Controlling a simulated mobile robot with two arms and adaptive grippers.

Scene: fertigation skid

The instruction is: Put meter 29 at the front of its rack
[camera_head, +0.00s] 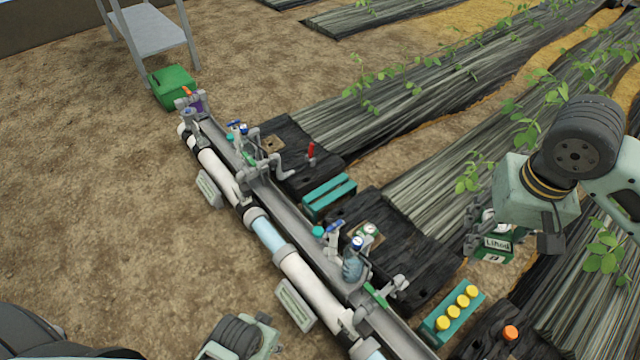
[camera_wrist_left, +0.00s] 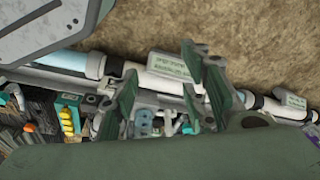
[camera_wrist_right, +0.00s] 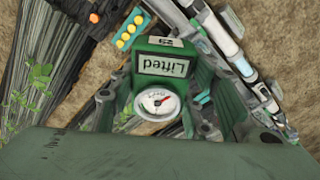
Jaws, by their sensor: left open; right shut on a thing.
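Meter 29 (camera_head: 495,248) is a green box with a round white dial. I cannot tell which holder is the meter's rack.
A teal rack with several yellow caps (camera_head: 440,325) stands at the lower right. Another teal slotted rack (camera_head: 329,198) sits beside the grey rail (camera_head: 290,221). Pipes, valves and a blue bottle (camera_head: 352,268) crowd the skid. A green box (camera_head: 172,87) stands at the far left. Bare soil lies left.

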